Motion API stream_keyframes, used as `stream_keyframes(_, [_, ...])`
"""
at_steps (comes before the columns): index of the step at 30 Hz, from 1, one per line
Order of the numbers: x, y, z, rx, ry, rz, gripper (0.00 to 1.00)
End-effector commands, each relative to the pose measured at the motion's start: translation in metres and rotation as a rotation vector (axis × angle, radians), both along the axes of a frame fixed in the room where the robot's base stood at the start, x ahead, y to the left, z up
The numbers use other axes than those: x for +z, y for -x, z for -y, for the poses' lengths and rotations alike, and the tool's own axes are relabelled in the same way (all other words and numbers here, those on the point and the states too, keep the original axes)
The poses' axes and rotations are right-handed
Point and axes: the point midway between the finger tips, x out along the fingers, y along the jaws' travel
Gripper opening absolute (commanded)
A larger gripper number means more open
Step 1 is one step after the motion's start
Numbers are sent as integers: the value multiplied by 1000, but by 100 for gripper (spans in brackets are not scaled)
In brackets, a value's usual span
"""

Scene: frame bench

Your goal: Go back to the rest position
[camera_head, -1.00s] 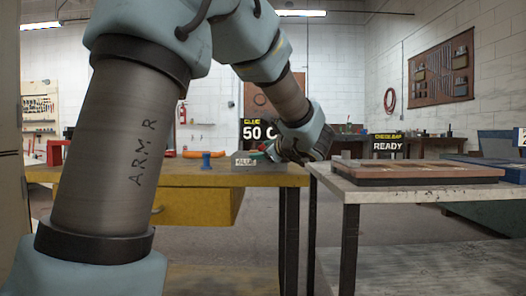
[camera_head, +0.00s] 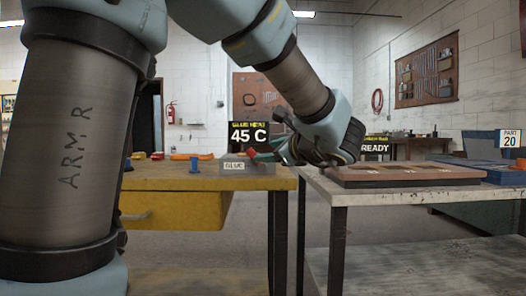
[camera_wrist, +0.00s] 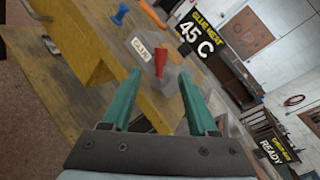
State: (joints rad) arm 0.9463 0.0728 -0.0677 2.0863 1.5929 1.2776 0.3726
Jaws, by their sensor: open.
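My gripper (camera_wrist: 160,100) has its two green fingers spread apart with nothing between them in the wrist view. In the head view my gripper (camera_head: 288,153) is beside the glue block, at the gap between the yellow bench and the grey-topped table, its fingers partly hidden. The grey block labelled GLUE (camera_head: 245,167) stands on the yellow bench (camera_head: 160,182), with a red-tipped piece (camera_head: 252,153) at it. In the wrist view the red nozzle-like piece (camera_wrist: 160,62) stands beyond the fingers, next to the GLUE label (camera_wrist: 140,47).
A sign reads 45 C (camera_head: 248,134); another reads READY (camera_head: 375,148). A brown board (camera_head: 400,175) lies on the grey-topped table (camera_head: 420,194). A blue peg-like piece (camera_head: 195,164) stands on the yellow bench. A blue bin (camera_head: 500,173) is at right.

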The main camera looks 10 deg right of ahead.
Motion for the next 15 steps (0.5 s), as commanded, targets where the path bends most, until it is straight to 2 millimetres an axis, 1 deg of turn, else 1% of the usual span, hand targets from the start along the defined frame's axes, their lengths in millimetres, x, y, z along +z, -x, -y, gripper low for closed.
stream_keyframes(3, [0, 3, 1, 0, 0, 0, 60])
stream_keyframes(11, [-1, 2, 0, 3, 2, -4, 60])
stream_keyframes(14, [-14, -1, -13, 34, 23, -42, 60])
stream_keyframes(15, [-25, -3, -23, 58, 42, -74, 60])
